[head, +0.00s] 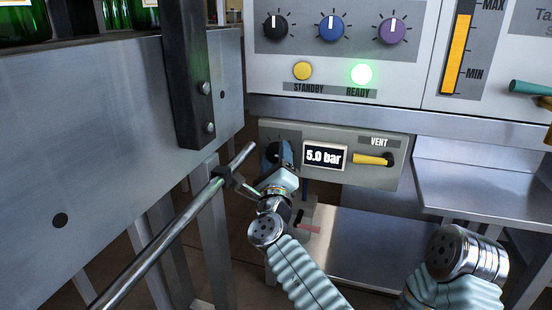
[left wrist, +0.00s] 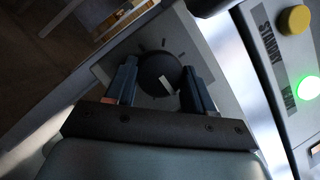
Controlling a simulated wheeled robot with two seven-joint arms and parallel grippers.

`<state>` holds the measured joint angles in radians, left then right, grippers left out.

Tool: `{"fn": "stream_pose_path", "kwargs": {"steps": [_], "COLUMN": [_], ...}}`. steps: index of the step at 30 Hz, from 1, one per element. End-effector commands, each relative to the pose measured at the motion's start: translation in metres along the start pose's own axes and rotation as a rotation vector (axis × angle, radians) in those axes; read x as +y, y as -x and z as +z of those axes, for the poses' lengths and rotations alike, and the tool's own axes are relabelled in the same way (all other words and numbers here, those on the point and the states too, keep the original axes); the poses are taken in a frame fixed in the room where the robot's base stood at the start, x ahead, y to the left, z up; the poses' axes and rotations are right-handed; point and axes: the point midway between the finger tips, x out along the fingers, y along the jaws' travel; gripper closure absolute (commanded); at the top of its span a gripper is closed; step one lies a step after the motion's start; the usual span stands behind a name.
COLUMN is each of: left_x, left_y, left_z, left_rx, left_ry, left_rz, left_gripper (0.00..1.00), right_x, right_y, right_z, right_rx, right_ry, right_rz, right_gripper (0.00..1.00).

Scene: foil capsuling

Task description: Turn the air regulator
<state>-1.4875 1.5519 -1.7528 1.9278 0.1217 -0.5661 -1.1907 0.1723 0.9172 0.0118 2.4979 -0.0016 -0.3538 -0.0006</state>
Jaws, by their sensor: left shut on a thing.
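The air regulator knob (left wrist: 158,74) is a round black dial with a white pointer mark, on a grey plate with tick marks. In the head view the knob (head: 271,152) is mostly hidden behind my left gripper (head: 281,164). In the left wrist view my left gripper (left wrist: 161,88) has one dark finger on each side of the knob and is shut on it. The display (head: 325,157) beside it reads 5.0 bar. My right gripper does not show.
A yellow vent lever (head: 372,159) is right of the display. Above are black, blue and purple knobs (head: 331,27), a yellow standby button (head: 302,71) and a lit green ready light (head: 361,74). A metal rail (head: 165,240) runs close left of my left gripper.

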Motion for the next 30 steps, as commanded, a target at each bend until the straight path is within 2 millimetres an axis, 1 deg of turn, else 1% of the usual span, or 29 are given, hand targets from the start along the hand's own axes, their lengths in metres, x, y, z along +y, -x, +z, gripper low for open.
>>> {"fn": "stream_pose_path", "kwargs": {"steps": [5,11,30], "left_x": [0.0,-0.001,-0.004], "left_y": [0.0,0.0,0.0], "left_z": [0.0,0.001,0.002], "left_rx": [0.0,0.0,0.001], "left_ry": [0.01,0.073,0.535], "left_rz": [0.005,0.031,0.224], "left_gripper": [0.77,0.77,0.77], "right_x": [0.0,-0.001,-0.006], "right_y": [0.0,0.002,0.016], "right_z": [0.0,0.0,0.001], "right_rx": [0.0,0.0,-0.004], "right_ry": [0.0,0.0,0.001], "right_rz": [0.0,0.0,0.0], "right_gripper": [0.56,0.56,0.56]}}
